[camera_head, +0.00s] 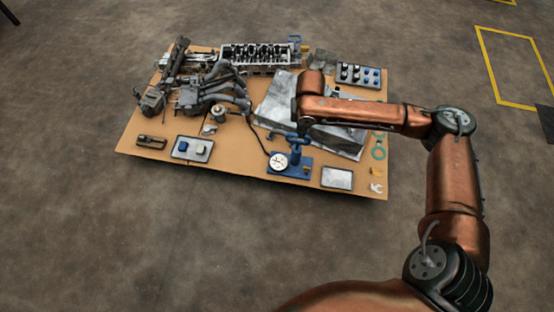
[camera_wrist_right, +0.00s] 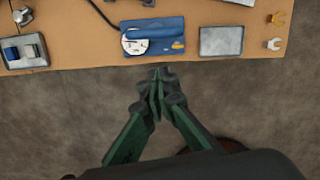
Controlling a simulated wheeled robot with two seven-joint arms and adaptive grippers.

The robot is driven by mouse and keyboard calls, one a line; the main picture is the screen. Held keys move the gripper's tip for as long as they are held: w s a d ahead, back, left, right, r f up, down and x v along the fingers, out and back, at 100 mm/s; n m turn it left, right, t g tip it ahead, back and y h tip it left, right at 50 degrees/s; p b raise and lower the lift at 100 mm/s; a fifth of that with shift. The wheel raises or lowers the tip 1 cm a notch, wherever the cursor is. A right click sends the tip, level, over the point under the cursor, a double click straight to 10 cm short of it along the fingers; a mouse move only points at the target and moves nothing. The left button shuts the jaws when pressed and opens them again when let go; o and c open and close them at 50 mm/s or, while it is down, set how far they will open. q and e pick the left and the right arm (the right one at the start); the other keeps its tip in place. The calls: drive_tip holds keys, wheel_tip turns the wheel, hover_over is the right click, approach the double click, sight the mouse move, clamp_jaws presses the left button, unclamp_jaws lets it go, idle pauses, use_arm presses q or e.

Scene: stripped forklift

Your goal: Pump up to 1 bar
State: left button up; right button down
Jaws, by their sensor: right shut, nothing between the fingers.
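The gauge's needle is too small to read. A dark hose runs from the pump toward the engine parts. In the right wrist view, the pump (camera_wrist_right: 158,30) and gauge (camera_wrist_right: 135,44) lie ahead of my right gripper (camera_wrist_right: 160,72). The gripper is shut and empty, and its tips appear just short of the board's near edge, apart from the pump. In the head view, its fingers are not clear. My left gripper is not in view.
Floor around the board is clear.

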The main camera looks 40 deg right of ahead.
drive_tip(key=s+a+f+m+y, duration=0.3)
drive_tip(key=s+a+f+m, duration=0.2)
drive_tip(key=s+a+f, duration=0.55)
drive_tip(key=s+a+f+m+y, duration=0.2)
drive_tip(key=s+a+f+m, duration=0.2)
drive_tip(key=s+a+f, duration=0.7)
drive_tip(key=s+a+f+m+t+y, duration=0.1)
drive_tip(key=s+a+f+m+t, duration=0.15)
drive_tip(key=s+f+m, duration=0.45)
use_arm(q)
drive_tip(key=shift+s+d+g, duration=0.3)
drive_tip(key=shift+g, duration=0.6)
use_arm(e)
drive_tip(key=s+d+r+m+t+h, duration=0.1)
drive_tip(key=s+r+m, duration=0.1)
drive_tip(key=s+m, duration=0.3)
drive_tip(key=s+d+r+m+t+h, duration=0.1)
drive_tip(key=s+d+m+t, duration=0.1)
drive_tip(key=s+m, duration=0.4)
drive_tip(key=shift+s+d+r+m, duration=0.15)
drive_tip(key=shift+r+m, duration=0.2)
drive_tip(key=shift+m, duration=0.05)
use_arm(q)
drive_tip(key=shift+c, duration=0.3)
